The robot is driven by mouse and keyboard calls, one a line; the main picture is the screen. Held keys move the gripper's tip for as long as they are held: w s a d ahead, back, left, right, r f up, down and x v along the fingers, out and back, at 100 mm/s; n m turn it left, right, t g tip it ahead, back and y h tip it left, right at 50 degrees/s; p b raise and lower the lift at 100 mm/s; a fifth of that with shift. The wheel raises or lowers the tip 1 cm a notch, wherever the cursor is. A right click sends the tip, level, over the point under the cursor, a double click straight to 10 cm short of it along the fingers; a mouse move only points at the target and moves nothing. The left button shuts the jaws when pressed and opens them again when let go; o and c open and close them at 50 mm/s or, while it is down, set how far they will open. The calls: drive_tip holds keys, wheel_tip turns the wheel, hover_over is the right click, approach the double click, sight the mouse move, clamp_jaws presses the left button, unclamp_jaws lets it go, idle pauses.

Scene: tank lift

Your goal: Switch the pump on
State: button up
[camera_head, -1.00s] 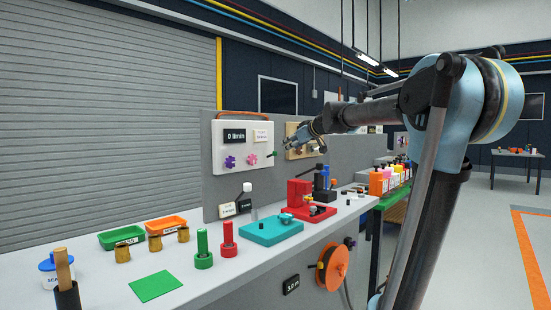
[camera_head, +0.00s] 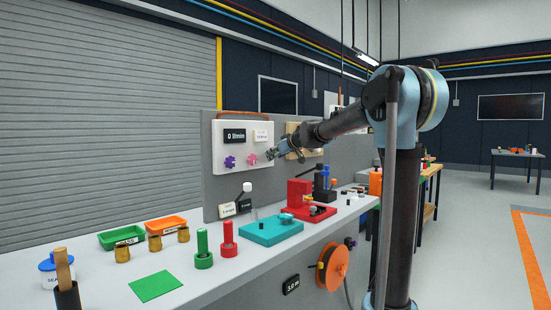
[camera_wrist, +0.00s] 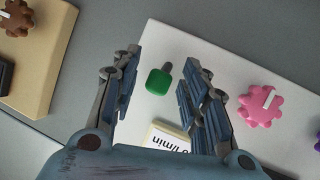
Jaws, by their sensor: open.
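A white panel (camera_head: 221,161) on the grey backboard carries a dark display reading 0 l/min, a white label, a purple knob (camera_head: 230,162) and a pink knob (camera_head: 251,159). My gripper (camera_head: 271,155) is at the panel's right edge, just right of the pink knob, and is open. The pink knob (camera_wrist: 262,105) lies right of the right finger. In the head view my gripper hides the lever.
A beige panel (camera_head: 306,134) adjoins on the right; its brown knob (camera_wrist: 15,17) shows in the wrist view. A lever box (camera_head: 243,203), a teal block (camera_head: 271,231) and a red fixture (camera_head: 299,193) stand on the bench below. The space before the white panel's left part is free.

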drive_tip(key=shift+w+a+f, duration=0.15)
drive_tip(key=shift+w+a, duration=0.1)
